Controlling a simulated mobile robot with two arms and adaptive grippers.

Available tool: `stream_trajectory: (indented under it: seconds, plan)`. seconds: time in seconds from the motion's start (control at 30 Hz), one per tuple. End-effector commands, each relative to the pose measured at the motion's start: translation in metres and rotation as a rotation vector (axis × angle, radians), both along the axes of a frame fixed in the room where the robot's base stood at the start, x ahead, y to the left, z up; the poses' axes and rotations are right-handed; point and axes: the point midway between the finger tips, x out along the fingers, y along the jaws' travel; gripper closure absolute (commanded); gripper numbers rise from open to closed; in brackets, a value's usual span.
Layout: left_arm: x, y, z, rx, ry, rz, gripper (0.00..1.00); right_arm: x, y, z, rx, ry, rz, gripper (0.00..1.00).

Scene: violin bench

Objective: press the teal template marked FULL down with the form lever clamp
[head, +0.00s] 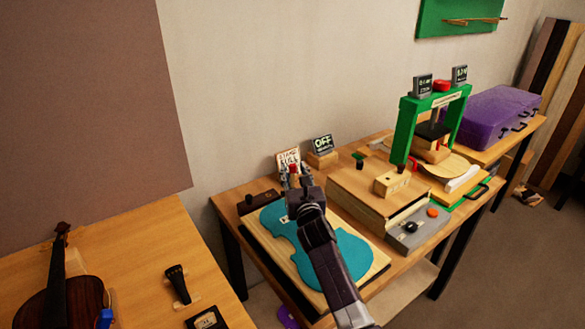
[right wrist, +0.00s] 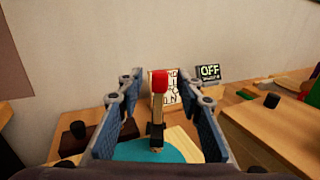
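The teal violin-shaped template (head: 345,255) lies flat on a pale wooden board (head: 262,240) on the bench; it also shows low in the right wrist view (right wrist: 133,151). The form lever clamp's red-tipped lever (right wrist: 159,82) stands upright beyond it, with a dark piece low on its shaft. Its red tip barely shows in the head view (head: 293,168). My right gripper (head: 293,178) reaches over the template to the lever. In the wrist view its blue fingers are apart, one on each side of the lever, with visible gaps. My left gripper is out of view.
A white card (head: 285,157), partly hidden by the lever in the wrist view, stands behind the clamp beside an "OFF" display (head: 323,144). A wooden box (head: 370,192), grey control box (head: 418,230) and green press (head: 405,130) stand to the right. A violin (head: 62,285) lies at left.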

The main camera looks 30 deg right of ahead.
Motion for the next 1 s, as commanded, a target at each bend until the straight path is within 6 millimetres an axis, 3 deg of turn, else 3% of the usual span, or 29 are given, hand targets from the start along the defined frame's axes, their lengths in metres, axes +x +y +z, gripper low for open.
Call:
stream_trajectory:
  seconds: [0.2,0.57,0.87,1.0]
  plan:
    - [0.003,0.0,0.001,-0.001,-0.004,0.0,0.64,0.017,-0.005,0.0,0.001,0.0,0.0,0.67]
    - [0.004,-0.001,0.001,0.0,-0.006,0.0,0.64,0.02,-0.006,0.0,0.0,0.001,0.0,0.67]
    - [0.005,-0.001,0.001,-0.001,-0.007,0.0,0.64,0.02,-0.006,0.0,0.0,0.001,0.0,0.97]
    - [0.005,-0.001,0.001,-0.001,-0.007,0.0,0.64,0.02,-0.006,0.0,0.0,0.001,0.0,1.0]
